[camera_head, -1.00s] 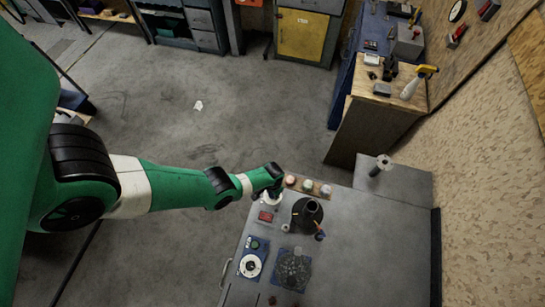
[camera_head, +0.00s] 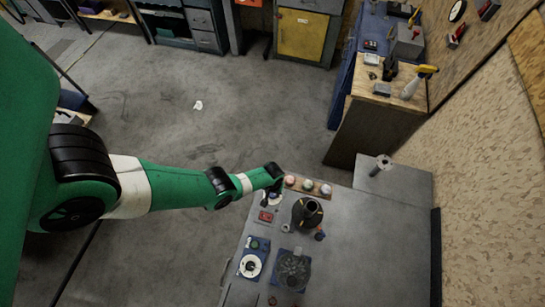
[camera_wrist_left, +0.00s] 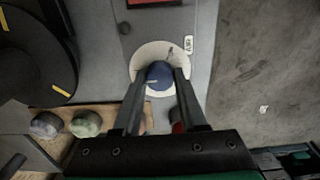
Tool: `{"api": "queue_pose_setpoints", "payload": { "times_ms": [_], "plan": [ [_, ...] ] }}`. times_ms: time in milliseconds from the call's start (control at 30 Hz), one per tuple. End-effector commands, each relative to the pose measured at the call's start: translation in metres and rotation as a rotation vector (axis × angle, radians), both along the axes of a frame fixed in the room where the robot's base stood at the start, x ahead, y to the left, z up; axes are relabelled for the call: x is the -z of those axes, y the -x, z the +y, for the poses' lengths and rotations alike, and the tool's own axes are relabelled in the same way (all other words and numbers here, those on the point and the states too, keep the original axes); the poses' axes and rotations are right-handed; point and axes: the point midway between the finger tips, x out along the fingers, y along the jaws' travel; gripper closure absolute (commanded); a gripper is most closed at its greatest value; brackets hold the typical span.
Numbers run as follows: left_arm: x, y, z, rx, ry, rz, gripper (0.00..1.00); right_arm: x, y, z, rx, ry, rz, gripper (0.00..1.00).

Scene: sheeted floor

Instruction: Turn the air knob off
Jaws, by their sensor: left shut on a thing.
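In the left wrist view the air knob (camera_wrist_left: 160,75) is a round blue knob on a pale round plate, next to a small label reading AIR (camera_wrist_left: 189,44). My left gripper (camera_wrist_left: 160,84) is shut on the knob, with one dark finger on each side of it. In the head view my left arm reaches in from the left, and my left gripper (camera_head: 273,193) is at the far left corner of the grey bench (camera_head: 385,250). The knob is mostly hidden there by the gripper. My right gripper is not in view.
A black round device (camera_head: 307,212) stands close beside the knob. A wooden strip with several coloured buttons (camera_head: 308,186) lies behind it. A red-framed panel (camera_head: 266,216) and blue-based fixtures (camera_head: 293,269) are nearer the front.

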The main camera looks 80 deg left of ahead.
Motion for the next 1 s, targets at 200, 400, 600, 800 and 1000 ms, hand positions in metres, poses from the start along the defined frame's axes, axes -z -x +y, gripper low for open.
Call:
{"api": "queue_pose_setpoints", "payload": {
  "times_ms": [200,400,600,800,1000],
  "plan": [
    [0.001,0.000,0.000,-0.002,-0.001,-0.001,1.00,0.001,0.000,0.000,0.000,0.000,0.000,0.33],
    [0.001,0.000,0.000,-0.001,0.000,0.000,0.32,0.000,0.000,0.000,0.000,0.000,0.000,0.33],
    [0.000,0.000,0.000,0.000,0.000,0.000,0.29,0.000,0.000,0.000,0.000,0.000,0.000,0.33],
    [-0.008,0.000,0.000,0.000,0.000,0.000,0.29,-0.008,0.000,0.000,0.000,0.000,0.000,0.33],
    [-0.041,-0.001,0.000,0.001,0.000,0.000,0.29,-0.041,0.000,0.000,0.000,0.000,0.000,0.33]
  ]
}}
